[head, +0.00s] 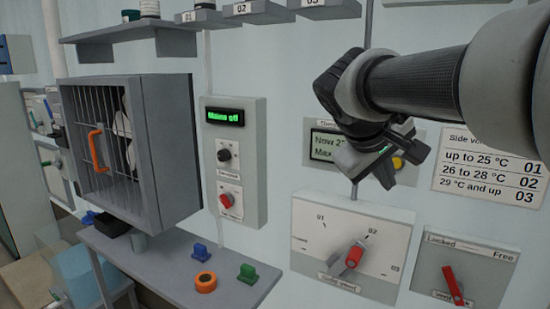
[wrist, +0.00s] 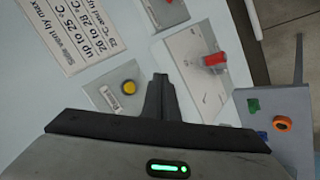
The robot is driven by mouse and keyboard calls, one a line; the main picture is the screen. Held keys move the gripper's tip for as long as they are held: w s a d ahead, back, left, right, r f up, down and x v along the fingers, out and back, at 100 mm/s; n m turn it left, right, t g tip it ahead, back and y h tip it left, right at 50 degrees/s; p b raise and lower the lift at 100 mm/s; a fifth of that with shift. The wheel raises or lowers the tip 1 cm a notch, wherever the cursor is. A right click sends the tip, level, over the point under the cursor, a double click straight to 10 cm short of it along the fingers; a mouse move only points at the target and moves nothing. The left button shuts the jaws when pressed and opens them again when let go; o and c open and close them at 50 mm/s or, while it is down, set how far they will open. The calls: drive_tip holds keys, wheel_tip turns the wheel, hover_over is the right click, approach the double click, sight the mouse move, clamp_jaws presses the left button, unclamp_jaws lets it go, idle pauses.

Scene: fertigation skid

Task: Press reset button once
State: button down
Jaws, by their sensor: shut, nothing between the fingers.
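The reset button is a round yellow button (head: 397,163) on the grey thermometer panel, partly framed by my gripper in the head view. In the wrist view the yellow button (wrist: 129,87) is clear, with a small label beside it that seems to read Reset. In the wrist view my gripper's fingertips (wrist: 160,77) are together, empty, and just right of the button. I see no contact with the button; the distance to the wall is hard to judge.
Below the panel are a dial with a red-marked knob (head: 354,257) and a Locked/Free switch (head: 453,286). A control box (head: 240,150) and a barred cabinet (head: 150,150) are to the left. A shelf (head: 180,270) holds small blue, green and orange parts.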

sight(396, 163)
drive_tip(key=w+d+p, duration=0.3)
drive_tip(key=w+d, duration=0.2)
drive_tip(key=w, duration=0.2)
drive_tip(key=shift+w, duration=0.15)
idle(0.3)
drive_tip(key=shift+w+d+p, duration=0.1)
drive_tip(key=shift+w+p, duration=0.05)
drive_tip(key=shift+p, duration=0.15)
idle(1.7)
drive_tip(key=shift+w+d, duration=0.1)
drive_tip(key=shift+w, duration=0.1)
drive_tip(key=shift+w+d, duration=0.25)
drive_tip(key=shift+w, duration=0.05)
idle(0.8)
drive_tip(key=shift+s+a, duration=0.1)
drive_tip(key=shift+s+a+b, duration=0.3)
drive_tip(key=shift+s+a, duration=0.05)
drive_tip(key=shift+s, duration=0.2)
